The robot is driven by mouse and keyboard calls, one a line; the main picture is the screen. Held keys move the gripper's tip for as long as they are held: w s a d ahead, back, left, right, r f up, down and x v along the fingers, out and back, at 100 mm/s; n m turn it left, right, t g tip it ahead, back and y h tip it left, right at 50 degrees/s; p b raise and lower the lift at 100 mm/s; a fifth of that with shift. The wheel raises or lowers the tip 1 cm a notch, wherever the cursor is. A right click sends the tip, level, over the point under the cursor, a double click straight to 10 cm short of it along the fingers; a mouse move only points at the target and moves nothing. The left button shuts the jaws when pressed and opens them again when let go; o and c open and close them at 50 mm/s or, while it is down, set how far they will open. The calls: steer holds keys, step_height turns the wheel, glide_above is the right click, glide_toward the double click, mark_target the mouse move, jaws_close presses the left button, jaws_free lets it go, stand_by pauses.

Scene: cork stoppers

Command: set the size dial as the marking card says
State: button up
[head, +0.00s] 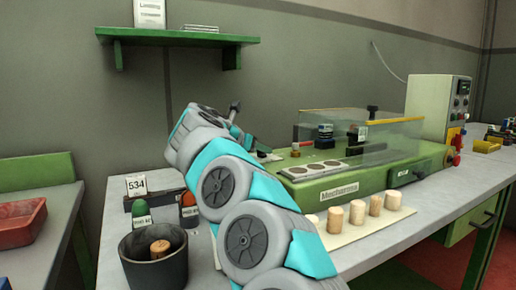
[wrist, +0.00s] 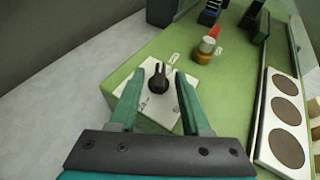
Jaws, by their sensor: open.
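The size dial (wrist: 158,80) is a black knob on a white plate (wrist: 135,76) with dark marks, fixed to the green machine top. Its narrow end points toward the top of the wrist view; the marks are too small to read. My gripper (wrist: 160,74) is open, with one green finger on each side of the knob and visible gaps between. In the head view my arm hides the dial and most of the gripper.
The green machine (head: 335,190) has a clear cover (head: 375,140). Several corks stand on a pale board (head: 345,235) in front. Another card (head: 150,13) is on the green shelf (head: 190,36).

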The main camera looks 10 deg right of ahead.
jaws_close()
stand_by(0.3)
stand_by(0.3)
